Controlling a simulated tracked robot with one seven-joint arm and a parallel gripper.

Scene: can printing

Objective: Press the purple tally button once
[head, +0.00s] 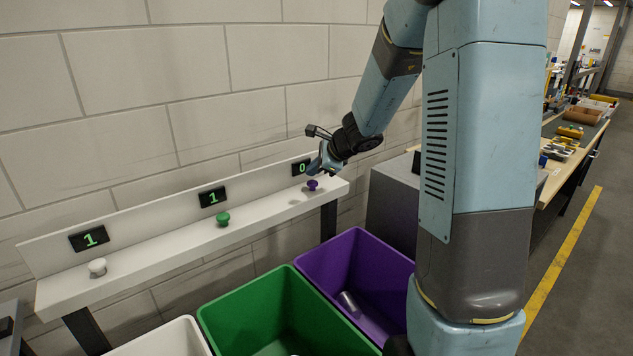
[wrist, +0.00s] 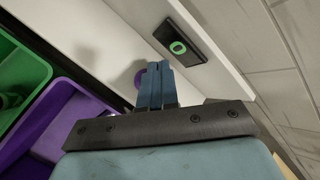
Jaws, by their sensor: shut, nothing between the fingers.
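The purple tally button (head: 312,185) stands on the white shelf at its right end. The small display (head: 301,167) behind it reads 0. My gripper (head: 313,171) is shut and empty, with its fingertips close above the button. In the wrist view the shut fingers (wrist: 158,66) cover much of the purple button (wrist: 138,78), and the display (wrist: 178,46) showing 0 lies beyond them. I cannot tell whether the fingertips touch the button.
A green button (head: 223,218) and a white button (head: 97,267) stand farther left, each with a display reading 1. Below the shelf are a purple bin (head: 384,262) holding a can (head: 349,303), a green bin (head: 232,302) and a white bin (head: 165,342). A wall rises behind the shelf.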

